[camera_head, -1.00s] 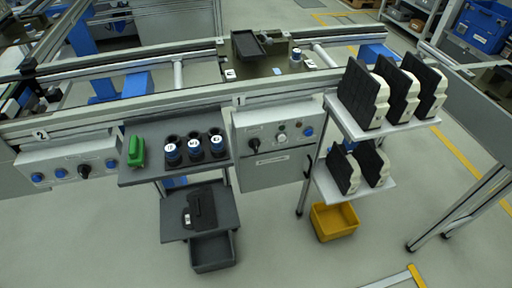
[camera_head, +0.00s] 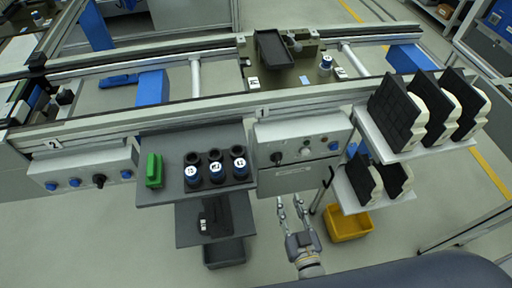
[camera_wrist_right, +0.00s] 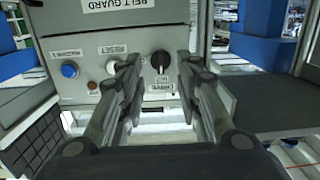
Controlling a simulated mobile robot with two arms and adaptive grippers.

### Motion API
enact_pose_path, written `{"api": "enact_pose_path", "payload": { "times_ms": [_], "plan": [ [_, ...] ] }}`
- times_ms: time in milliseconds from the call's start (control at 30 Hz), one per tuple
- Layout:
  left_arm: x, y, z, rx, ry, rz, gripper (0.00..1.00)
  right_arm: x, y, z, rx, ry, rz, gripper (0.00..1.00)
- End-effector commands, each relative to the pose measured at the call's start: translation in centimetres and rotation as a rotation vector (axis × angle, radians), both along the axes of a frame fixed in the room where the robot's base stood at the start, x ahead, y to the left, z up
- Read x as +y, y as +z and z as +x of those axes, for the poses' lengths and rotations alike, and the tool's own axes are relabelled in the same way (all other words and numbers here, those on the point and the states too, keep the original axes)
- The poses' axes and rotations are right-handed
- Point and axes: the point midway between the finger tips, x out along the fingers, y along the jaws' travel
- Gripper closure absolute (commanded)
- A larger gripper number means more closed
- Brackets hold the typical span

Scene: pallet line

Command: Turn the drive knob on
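The drive knob (camera_head: 276,158) is a black rotary knob at the left of the grey-white control box (camera_head: 322,146) marked 1, on the front of the line. In the right wrist view the knob (camera_wrist_right: 160,61) shows between the fingers, with a small label beside it. My right gripper (camera_head: 291,203) is open and empty, below and in front of the box. In the right wrist view the fingers (camera_wrist_right: 157,70) point at the panel on both sides of the knob; contact cannot be seen. My left gripper is not in view.
A blue button (camera_head: 334,146) and smaller controls share the box. Right, a white rack (camera_head: 378,138) holds black-and-cream parts above a yellow bin (camera_head: 349,225). Box 2 (camera_head: 62,163) has another black knob.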

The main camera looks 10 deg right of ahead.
Motion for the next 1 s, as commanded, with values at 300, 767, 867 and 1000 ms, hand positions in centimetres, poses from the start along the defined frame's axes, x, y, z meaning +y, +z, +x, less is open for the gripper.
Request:
{"api": "enact_pose_path", "payload": {
  "times_ms": [300, 767, 867, 1000],
  "plan": [
    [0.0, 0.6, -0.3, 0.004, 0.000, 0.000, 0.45, -0.5, 4.0, 2.3, -0.090, -0.034, 0.013, 0.68],
    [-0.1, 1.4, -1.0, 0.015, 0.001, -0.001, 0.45, -0.2, 3.9, 10.1, -0.087, -0.032, 0.011, 0.68],
    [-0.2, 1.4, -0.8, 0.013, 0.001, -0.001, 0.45, -0.1, 3.8, 10.9, -0.086, -0.032, 0.011, 0.68],
    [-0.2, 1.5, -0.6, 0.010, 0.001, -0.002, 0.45, -0.1, 3.8, 11.3, -0.085, -0.032, 0.012, 0.68]
  ]
}}
